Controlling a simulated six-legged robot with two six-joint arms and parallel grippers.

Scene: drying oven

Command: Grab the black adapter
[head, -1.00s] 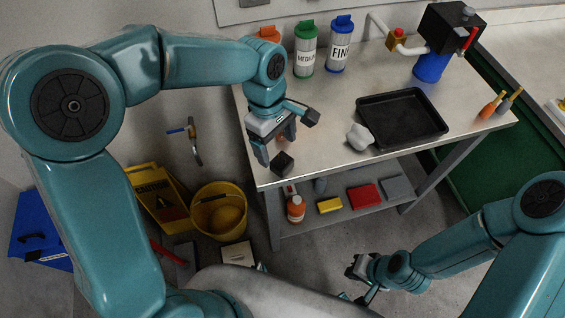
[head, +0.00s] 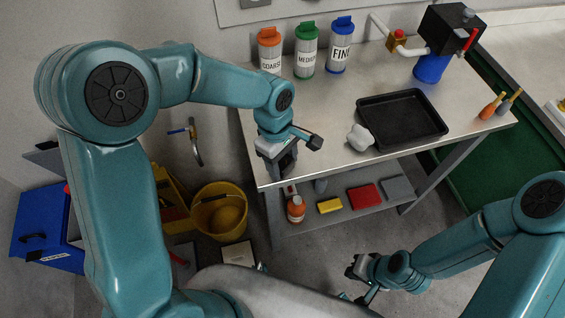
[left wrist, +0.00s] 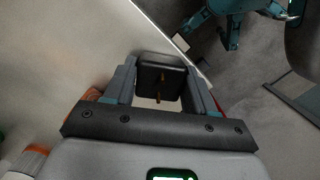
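The black adapter (left wrist: 160,78) is a dark block with two brass-coloured prongs, in the left wrist view between the fingers of my left gripper (left wrist: 162,88). Its sides lie very close to both fingers; I cannot tell whether they press on it. In the head view my left gripper (head: 280,170) points down at the near left corner of the workbench and hides the adapter. My right gripper (head: 360,279) is low in front of the bench, its fingers apart and empty, far from the adapter.
On the workbench (head: 330,110) are a black tray (head: 402,118), a white lump (head: 360,138), several labelled canisters (head: 306,50) and a black-and-blue device (head: 432,55). A lower shelf (head: 335,215) holds a bottle and coloured blocks. A yellow bucket (head: 219,212) stands on the floor.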

